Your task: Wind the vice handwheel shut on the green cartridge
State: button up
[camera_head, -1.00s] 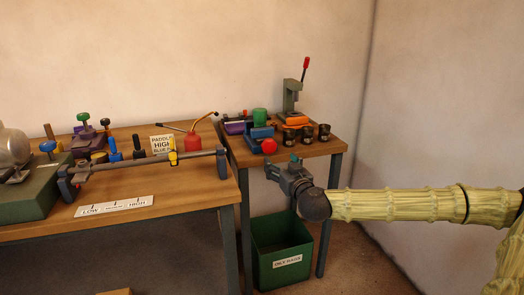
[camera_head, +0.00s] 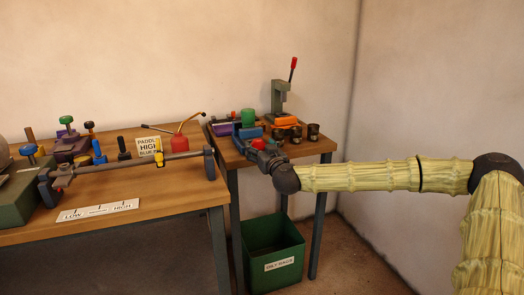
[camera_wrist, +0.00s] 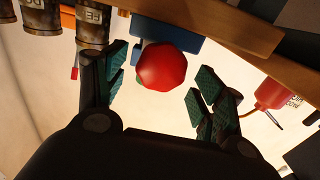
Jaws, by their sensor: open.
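The blue vice (camera_head: 250,132) stands on the small wooden table, with the green cartridge (camera_head: 248,117) upright at it. The red handwheel (camera_head: 258,144) is on the vice's near side, partly hidden by my gripper (camera_head: 263,155). In the wrist view my gripper (camera_wrist: 160,82) is open, and the red handwheel (camera_wrist: 161,68) sits between the two green-padded fingers with a gap on each side. The blue vice (camera_wrist: 165,38) is just beyond the wheel. I cannot tell whether the vice jaws touch the cartridge.
Several dark cups (camera_head: 296,134) stand right of the vice, near an orange-based press (camera_head: 279,97). A red oil can (camera_head: 180,142) stands on the larger bench at the left; it also shows in the wrist view (camera_wrist: 270,93). A green bin (camera_head: 270,256) is on the floor below.

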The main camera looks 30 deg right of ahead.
jog(key=shift+w+d, duration=0.1)
jog(key=shift+w, duration=0.1)
jog(key=c, duration=1)
